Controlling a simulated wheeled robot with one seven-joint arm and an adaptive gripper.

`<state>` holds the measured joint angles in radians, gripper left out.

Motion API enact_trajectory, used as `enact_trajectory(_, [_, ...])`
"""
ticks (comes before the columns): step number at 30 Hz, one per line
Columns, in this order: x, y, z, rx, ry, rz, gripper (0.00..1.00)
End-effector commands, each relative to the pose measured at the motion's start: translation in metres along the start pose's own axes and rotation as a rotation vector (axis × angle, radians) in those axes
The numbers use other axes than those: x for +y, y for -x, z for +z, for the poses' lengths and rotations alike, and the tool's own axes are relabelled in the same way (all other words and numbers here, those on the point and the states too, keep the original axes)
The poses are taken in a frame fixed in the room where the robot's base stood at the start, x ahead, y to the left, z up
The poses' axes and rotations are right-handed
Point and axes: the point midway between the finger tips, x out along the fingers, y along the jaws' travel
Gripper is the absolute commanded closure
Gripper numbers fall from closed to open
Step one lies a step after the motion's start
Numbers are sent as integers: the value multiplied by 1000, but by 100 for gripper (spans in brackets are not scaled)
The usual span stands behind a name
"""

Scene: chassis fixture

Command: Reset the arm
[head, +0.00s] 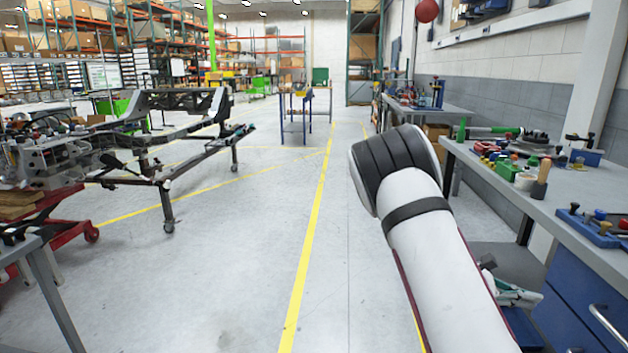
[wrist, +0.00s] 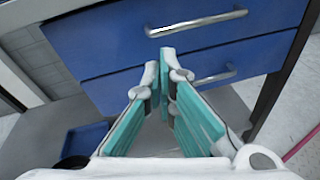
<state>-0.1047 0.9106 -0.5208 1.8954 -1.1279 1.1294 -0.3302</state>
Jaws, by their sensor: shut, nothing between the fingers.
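My gripper (wrist: 160,72) shows in the wrist view with its two teal fingers drawn together at the tips and nothing between them. The fingertips point toward the blue drawers (wrist: 185,45) of a workbench; the gap to the drawer fronts is hard to judge. In the head view my white arm rises with its dark-banded elbow up at the right of centre. Part of my gripper (head: 520,294) shows low beside the bench, partly hidden behind my arm.
The right workbench (head: 585,210) holds tools, jars and small parts. Its drawer handles (wrist: 197,22) jut out. A blue bin (wrist: 84,139) sits low at left in the wrist view. A chassis frame (head: 160,170) stands on the left. The floor aisle (head: 260,230) is clear.

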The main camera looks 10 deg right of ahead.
Motion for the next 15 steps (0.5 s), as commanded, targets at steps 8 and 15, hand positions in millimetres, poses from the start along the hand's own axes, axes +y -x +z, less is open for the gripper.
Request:
enact_trajectory(8, [-56, 44, 52, 242, -260, -212, 100])
enact_trajectory(15, [-108, 86, 89, 442, -437, -378, 100])
